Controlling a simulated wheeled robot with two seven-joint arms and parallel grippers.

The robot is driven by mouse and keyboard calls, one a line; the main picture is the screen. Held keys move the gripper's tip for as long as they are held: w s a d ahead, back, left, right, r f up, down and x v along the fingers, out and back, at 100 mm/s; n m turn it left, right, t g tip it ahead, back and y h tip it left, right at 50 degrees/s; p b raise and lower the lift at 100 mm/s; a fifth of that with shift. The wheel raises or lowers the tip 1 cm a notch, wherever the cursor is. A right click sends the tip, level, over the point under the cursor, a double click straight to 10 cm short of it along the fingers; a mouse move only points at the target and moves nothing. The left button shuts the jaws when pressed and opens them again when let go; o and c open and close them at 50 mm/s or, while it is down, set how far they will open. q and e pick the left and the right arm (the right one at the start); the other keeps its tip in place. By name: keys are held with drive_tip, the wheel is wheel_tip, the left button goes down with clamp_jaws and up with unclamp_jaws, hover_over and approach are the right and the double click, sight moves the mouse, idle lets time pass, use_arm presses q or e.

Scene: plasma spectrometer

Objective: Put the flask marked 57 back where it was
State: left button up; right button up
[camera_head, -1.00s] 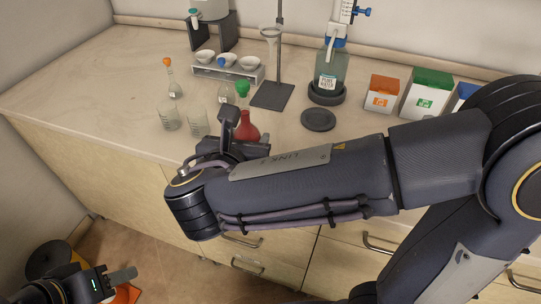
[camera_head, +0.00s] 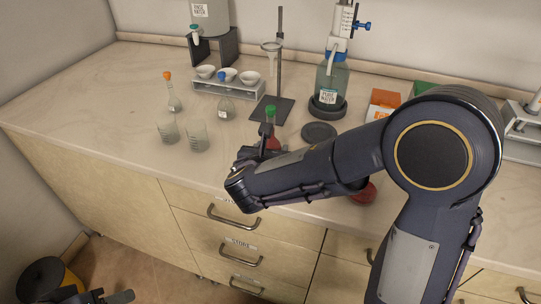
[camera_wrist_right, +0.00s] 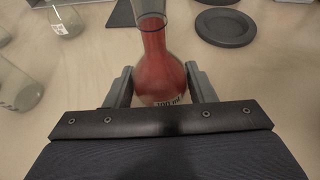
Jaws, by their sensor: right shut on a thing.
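A red-filled flask with a green stopper (camera_head: 271,122) is at the middle of the counter, its lower part hidden by my right arm. The right wrist view shows its red body (camera_wrist_right: 160,68) upright between the two fingers, with small print low on the glass. My right gripper (camera_wrist_right: 160,88) is shut on it. I cannot read a 57 on it, nor tell whether its base touches the counter. A clear flask with an orange stopper (camera_head: 174,101) and one with a blue stopper (camera_head: 226,109) stand behind left. My left gripper (camera_head: 122,296) is low at the left, away from the counter.
Two beakers (camera_head: 195,137) stand left of the red flask. Behind are a stand with a dark base (camera_head: 268,111), a round dark disc (camera_head: 319,131) and a pure water bottle (camera_head: 331,80). A red object (camera_head: 365,194) shows partly under my right arm.

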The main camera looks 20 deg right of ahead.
drive_tip(key=shift+f, duration=0.7)
drive_tip(key=shift+f, duration=0.25)
drive_tip(key=o, duration=1.1)
drive_tip(key=shift+r, duration=0.1)
drive_tip(key=shift+o, duration=0.2)
